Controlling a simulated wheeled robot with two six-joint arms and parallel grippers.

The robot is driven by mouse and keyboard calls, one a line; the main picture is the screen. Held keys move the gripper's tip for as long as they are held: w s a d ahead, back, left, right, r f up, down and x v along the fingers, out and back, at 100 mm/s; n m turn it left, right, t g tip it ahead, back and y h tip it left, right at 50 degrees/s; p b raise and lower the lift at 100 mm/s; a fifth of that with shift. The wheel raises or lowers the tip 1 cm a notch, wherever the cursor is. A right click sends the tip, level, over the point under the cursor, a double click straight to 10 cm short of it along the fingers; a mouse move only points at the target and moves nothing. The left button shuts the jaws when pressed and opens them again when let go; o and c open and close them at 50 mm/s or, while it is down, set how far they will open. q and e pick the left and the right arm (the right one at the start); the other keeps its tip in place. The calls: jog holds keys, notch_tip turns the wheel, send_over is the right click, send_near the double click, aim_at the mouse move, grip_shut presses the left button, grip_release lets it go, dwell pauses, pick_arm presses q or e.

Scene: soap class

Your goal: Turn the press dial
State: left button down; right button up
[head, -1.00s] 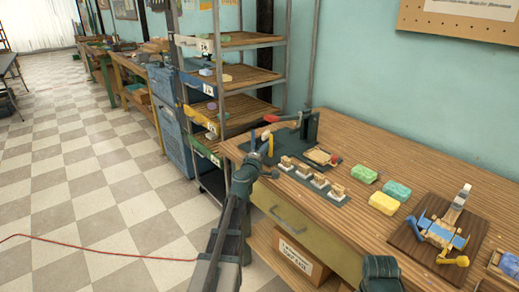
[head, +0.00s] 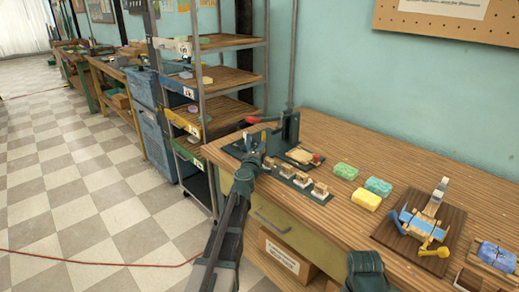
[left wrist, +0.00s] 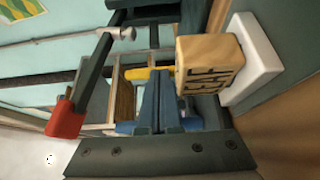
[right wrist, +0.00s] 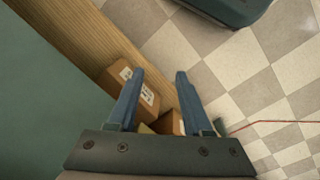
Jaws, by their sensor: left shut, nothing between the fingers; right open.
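The dark green press (head: 290,128) stands on the left end of the wooden bench, with a red-ended lever (head: 252,119) reaching left from it. The lever's red grip (left wrist: 66,120) is at the left in the left wrist view. My left gripper (head: 256,143) is at the press's left side, below the lever. In the left wrist view its blue fingers (left wrist: 161,105) are shut and empty, partly covering a yellow part (left wrist: 136,73) behind them. I cannot make out the dial clearly. My right gripper (right wrist: 155,85) is open and empty, beside the bench edge, above the floor.
A lettered wooden stamp block (left wrist: 210,65) sits close right of the left fingers. Several stamp blocks stand on a strip (head: 310,195) before the press. Soap bars (head: 366,200) and a wooden board with a blue-yellow device (head: 385,238) lie farther right. A shelf rack (head: 240,78) stands left.

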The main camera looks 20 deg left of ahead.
pick_arm(q)
jog(key=shift+d, duration=0.1)
dwell(0.7)
jog(key=s, duration=0.4)
jog(key=s+d, duration=0.1)
jog(key=s, duration=0.4)
jog(key=s+d, duration=0.1)
jog(key=s, duration=0.3)
jog(key=shift+s, duration=0.25)
jog(key=w, duration=0.2)
jog(key=w+a+y, duration=0.1)
jog(key=shift+w+r+n, duration=0.2)
jog(key=shift+w+n, duration=0.15)
jog(key=shift+n, duration=0.05)
jog(key=shift+a, duration=0.15)
jog(key=x, duration=0.9)
jog(key=shift+w+a+f, duration=0.1)
jog(key=shift+w+a, duration=0.1)
jog(key=shift+w, duration=0.15)
